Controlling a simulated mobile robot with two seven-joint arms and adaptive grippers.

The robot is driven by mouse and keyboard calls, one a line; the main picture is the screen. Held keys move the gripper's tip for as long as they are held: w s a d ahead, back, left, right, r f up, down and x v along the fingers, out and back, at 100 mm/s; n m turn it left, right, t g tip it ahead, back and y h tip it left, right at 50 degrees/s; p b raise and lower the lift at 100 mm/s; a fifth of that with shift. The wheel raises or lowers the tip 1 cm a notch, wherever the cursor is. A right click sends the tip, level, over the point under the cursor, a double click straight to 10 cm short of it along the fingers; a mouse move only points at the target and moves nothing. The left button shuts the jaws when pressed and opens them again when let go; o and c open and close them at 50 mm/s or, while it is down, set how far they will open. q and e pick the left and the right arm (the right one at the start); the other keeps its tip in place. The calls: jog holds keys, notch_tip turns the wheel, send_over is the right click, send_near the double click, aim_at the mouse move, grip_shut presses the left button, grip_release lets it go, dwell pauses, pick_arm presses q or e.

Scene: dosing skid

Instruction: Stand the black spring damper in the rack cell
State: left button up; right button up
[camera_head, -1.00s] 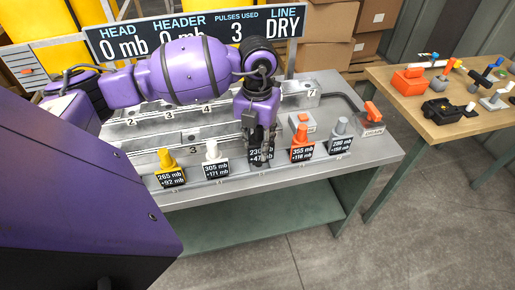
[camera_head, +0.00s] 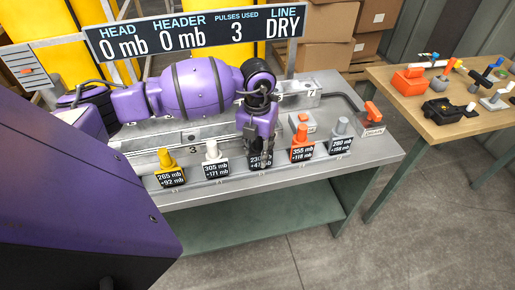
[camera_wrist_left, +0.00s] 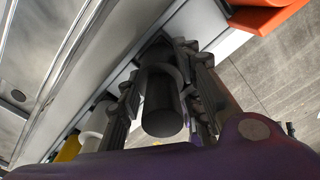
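The black spring damper (camera_wrist_left: 163,112) shows in the left wrist view as a dark cylinder between the two fingers of my left gripper (camera_wrist_left: 168,95). The fingers lie close along both its sides and look shut on it. In the head view my left gripper (camera_head: 264,156) points down at the middle of the front row, over the label reading about 230 mb. It hides most of the damper there. I cannot tell whether the damper's foot touches the bench. My right gripper is not in view.
In the same row stand yellow (camera_head: 166,160), white (camera_head: 212,150), orange (camera_head: 301,138) and grey (camera_head: 341,127) dampers with labels. Numbered metal rails (camera_head: 150,135) run behind. An orange drain handle (camera_head: 372,110) is at right. The wooden side table (camera_head: 440,125) holds several parts.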

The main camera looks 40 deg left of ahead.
pick_arm(q)
jog(key=o, duration=0.4)
